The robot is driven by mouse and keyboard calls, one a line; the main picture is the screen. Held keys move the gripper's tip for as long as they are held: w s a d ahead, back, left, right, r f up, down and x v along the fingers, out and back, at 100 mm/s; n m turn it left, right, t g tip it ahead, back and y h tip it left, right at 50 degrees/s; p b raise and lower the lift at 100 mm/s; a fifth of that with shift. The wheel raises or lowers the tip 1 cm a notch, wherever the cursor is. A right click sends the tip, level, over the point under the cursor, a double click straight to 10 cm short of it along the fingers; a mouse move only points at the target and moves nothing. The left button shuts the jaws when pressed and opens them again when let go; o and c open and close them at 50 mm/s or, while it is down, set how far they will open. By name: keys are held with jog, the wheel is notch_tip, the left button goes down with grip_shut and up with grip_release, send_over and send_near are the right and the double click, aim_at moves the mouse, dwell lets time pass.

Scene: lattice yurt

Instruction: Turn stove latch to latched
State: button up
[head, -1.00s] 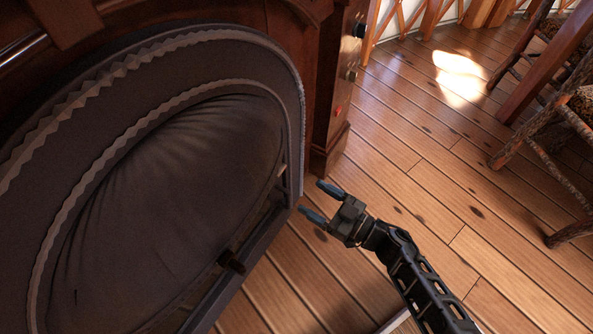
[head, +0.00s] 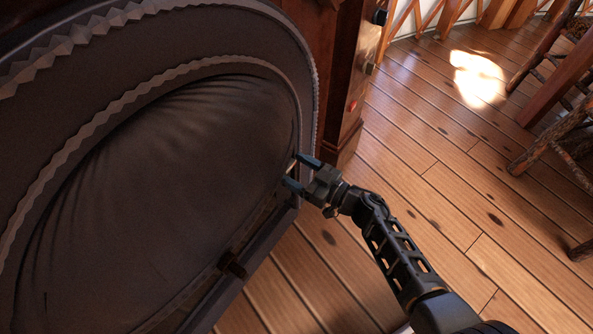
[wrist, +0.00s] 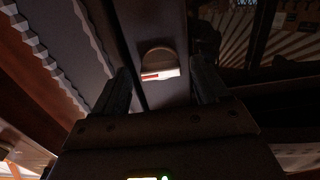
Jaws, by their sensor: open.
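A small half-round piece with a white and red edge, which looks like the stove latch (wrist: 158,58), sits on a dark strip in the wrist view. My gripper (wrist: 161,74) is open, with one finger on either side of it and none visibly pressing on it. In the head view my gripper (head: 296,171) reaches the right edge of a large dark arched front (head: 190,150). A small pale metal bit (head: 291,167) shows between its fingertips there. Whether the latch is turned to latched is hard to tell.
A wooden cabinet post (head: 345,90) with dark knobs and a red spot stands just behind my gripper. A small dark bracket (head: 233,266) sits low on the arched front. Rough wooden chairs (head: 560,110) stand at right. The plank floor (head: 430,210) between is clear.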

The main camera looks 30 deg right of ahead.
jog(key=shift+a, duration=0.1)
jog(key=c, duration=1.1)
jog(key=shift+o, duration=0.2)
jog(key=shift+n, duration=0.3)
jog(key=shift+f+n+b, duration=0.1)
jog(key=shift+n+b, duration=1.65)
jog(key=shift+n, duration=6.85)
jog(key=o, duration=1.1)
jog(key=shift+c, duration=0.2)
